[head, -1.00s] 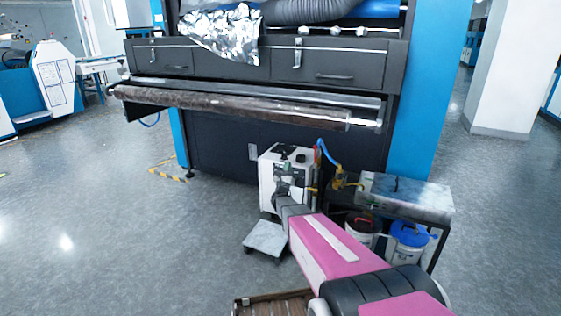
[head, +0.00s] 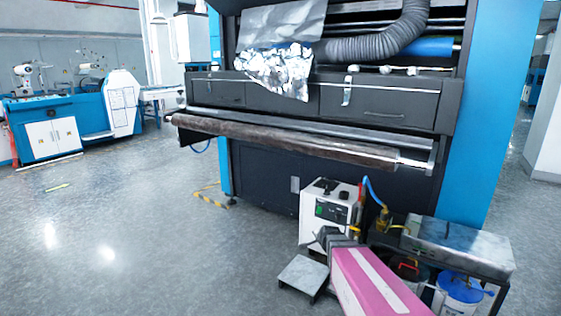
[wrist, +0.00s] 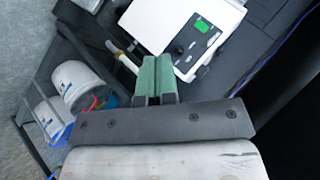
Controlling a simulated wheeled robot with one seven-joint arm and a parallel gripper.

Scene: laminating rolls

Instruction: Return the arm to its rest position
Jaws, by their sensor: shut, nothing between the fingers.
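My gripper (wrist: 156,78) shows in the wrist view with its two green fingers pressed together and nothing between them. A white control box (wrist: 180,30) with a green display lies beyond the fingertips in that view. In the head view my pink arm (head: 375,285) reaches up from the bottom right. Its dark end is in front of the lower part of the white box (head: 328,212), and the fingers are hard to make out there. I cannot tell whether the gripper touches the box.
The large laminating machine (head: 290,165) carries a dark roll (head: 290,142) across its front. A metal-topped stand (head: 457,245) with buckets (head: 458,292) is right of my arm. A small grey platform (head: 302,274) is at its left. The floor (head: 120,250) further left is clear.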

